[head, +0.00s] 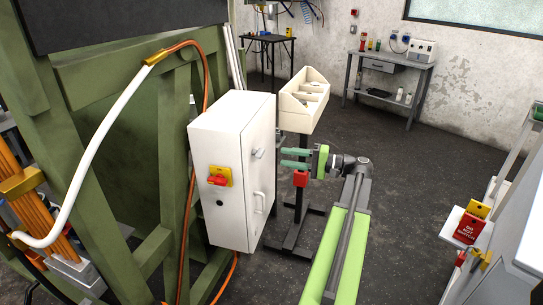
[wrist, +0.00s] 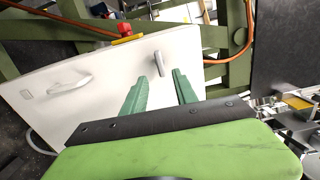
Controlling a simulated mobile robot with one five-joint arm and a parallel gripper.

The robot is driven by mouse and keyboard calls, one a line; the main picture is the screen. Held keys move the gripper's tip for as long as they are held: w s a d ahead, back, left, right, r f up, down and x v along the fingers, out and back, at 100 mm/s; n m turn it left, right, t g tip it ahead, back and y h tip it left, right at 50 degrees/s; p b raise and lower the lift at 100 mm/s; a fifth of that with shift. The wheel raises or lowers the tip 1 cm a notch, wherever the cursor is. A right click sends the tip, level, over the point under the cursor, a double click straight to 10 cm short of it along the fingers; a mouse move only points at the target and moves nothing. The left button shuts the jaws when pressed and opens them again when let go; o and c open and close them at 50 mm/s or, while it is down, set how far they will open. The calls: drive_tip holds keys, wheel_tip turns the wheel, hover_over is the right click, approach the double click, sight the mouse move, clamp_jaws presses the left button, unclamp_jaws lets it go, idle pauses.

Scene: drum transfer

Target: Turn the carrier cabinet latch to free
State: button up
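The white carrier cabinet (head: 220,138) stands left of centre in the head view. Its latch (head: 258,152) is a small grey lever on the door face towards my gripper. In the wrist view the latch (wrist: 160,64) stands near upright, slightly tilted, beyond the fingertips and between them in the picture. My gripper (head: 286,158) points left at that door, apart from the latch. Its two green fingers are spread with nothing between them, as the wrist view also shows (wrist: 160,76).
A door handle (head: 260,203) sits below the latch. A red knob on a yellow plate (head: 219,178) is on the neighbouring face. A cream bin (head: 304,100) on a stand is behind my gripper. A green frame (head: 150,250) and orange cable (head: 190,215) border the cabinet's left.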

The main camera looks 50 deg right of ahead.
drive_tip(key=v, duration=0.9)
